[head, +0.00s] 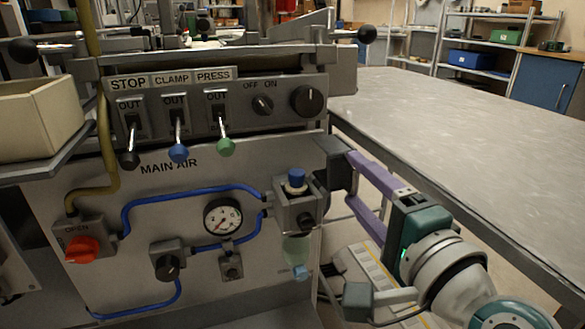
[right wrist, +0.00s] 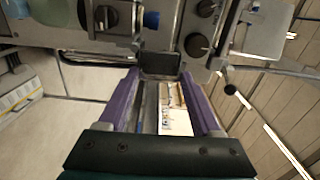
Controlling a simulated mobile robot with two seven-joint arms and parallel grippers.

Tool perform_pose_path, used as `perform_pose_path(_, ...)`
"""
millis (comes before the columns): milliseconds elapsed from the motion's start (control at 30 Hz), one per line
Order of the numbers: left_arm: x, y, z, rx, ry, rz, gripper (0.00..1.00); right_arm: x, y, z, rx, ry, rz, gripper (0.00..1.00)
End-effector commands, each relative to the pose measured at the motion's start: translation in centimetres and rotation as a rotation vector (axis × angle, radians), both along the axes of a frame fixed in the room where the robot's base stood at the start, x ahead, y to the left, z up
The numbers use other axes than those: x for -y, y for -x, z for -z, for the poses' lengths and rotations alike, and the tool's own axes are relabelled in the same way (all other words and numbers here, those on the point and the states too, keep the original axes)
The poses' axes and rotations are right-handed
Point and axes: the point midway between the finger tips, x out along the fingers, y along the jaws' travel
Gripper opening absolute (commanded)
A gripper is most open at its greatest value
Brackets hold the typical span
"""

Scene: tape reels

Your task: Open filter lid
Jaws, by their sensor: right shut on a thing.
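My right gripper (head: 343,181) reaches in from the lower right in the head view. Its purple fingers are shut on a dark block (head: 331,158) at the right edge of the grey air panel. The dark block (right wrist: 160,65) also shows between the fingertips in the right wrist view; I cannot tell whether it is the filter lid. Just left of it is the filter unit, a grey housing (head: 293,218) with a blue cap (head: 296,178) on top and a greenish bowl (head: 297,250) below. The fingers appear apart from the blue cap. My left gripper is not in view.
Three levers and a large black knob (head: 307,101) are above. A long grey table (head: 460,120) stands on the right, its edge close to my right arm. A beige bin (head: 40,120) is at left.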

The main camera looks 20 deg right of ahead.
Motion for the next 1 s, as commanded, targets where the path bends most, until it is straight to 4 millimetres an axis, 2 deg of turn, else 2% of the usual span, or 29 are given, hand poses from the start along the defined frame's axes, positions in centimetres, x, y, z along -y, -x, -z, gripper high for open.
perform_pose_path(33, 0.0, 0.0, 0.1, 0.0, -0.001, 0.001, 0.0, 0.0, 0.2, 0.7, -0.017, 0.006, -0.004, 0.0)
perform_pose_path(133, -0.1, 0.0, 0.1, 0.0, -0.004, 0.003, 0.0, 0.0, 0.2, 0.7, -0.017, 0.007, -0.004, 0.0)
perform_pose_path(167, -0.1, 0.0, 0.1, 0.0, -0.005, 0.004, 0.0, 0.0, 0.2, 0.7, -0.018, 0.007, -0.004, 0.67)
perform_pose_path(300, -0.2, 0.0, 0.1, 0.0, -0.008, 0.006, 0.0, 0.0, 0.1, 0.6, -0.015, 0.006, -0.004, 0.81)
perform_pose_path(533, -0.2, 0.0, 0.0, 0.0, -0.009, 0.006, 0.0, 0.0, 0.1, 0.4, -0.009, 0.003, -0.003, 0.81)
perform_pose_path(667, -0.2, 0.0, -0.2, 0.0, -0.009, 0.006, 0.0, 0.0, 1.1, 0.3, -0.01, 0.004, -0.003, 0.81)
perform_pose_path(1000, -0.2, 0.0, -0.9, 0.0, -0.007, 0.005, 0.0, 0.2, 7.6, 0.4, -0.015, 0.006, -0.005, 0.81)
